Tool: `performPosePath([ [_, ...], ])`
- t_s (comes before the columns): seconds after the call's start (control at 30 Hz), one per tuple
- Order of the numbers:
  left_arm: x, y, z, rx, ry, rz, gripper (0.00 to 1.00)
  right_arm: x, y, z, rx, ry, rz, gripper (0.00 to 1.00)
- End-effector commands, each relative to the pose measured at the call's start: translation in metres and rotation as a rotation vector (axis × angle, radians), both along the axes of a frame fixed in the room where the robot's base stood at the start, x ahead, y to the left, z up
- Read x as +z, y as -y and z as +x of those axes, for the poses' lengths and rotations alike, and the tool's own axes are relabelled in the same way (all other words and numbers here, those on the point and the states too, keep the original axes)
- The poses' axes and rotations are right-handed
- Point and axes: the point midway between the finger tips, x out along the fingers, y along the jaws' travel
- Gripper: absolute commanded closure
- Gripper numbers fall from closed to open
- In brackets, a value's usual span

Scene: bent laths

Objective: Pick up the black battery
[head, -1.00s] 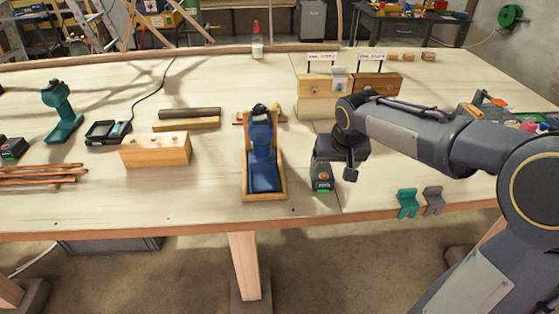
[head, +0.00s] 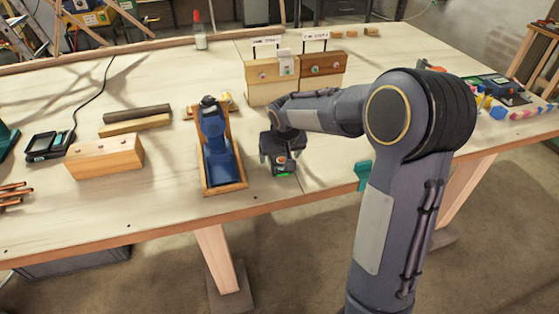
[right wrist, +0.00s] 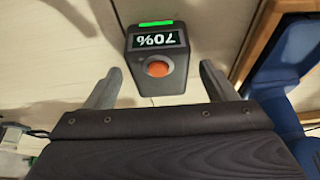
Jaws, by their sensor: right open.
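The black battery (head: 284,168) stands on the workbench near its front edge, to the right of the blue plane. In the right wrist view the battery (right wrist: 158,72) shows a green bar, a "70%" display and an orange button. My right gripper (head: 277,158) is just above and behind it in the head view, partly covering it. In the right wrist view my right gripper (right wrist: 160,78) is open, with one finger on each side of the battery and a gap to both. Nothing is held. My left gripper is not in view.
The blue plane (head: 217,150) in its wooden tray (head: 240,186) is close on the left. A wooden block (head: 105,156) and a charger (head: 45,146) lie farther left. Labelled wooden blocks (head: 262,90) stand behind. A teal clip (head: 363,175) is at the front edge, right.

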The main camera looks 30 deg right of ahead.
Motion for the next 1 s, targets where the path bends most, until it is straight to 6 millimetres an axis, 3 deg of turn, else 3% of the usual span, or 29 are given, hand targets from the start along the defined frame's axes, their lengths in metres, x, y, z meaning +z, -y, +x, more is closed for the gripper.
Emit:
performPosePath([
  [0.07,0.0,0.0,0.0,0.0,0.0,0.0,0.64,0.0,0.0,0.0,0.0,0.0,0.0,0.27],
  [0.47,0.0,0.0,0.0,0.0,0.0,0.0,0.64,0.0,0.0,0.0,0.0,0.0,0.0,0.79],
  [0.77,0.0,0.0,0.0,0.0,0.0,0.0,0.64,0.003,0.0,0.0,0.0,0.003,0.0,0.81],
  [1.0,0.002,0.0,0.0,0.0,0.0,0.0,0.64,0.026,0.0,0.001,0.0,0.007,0.0,0.81],
])
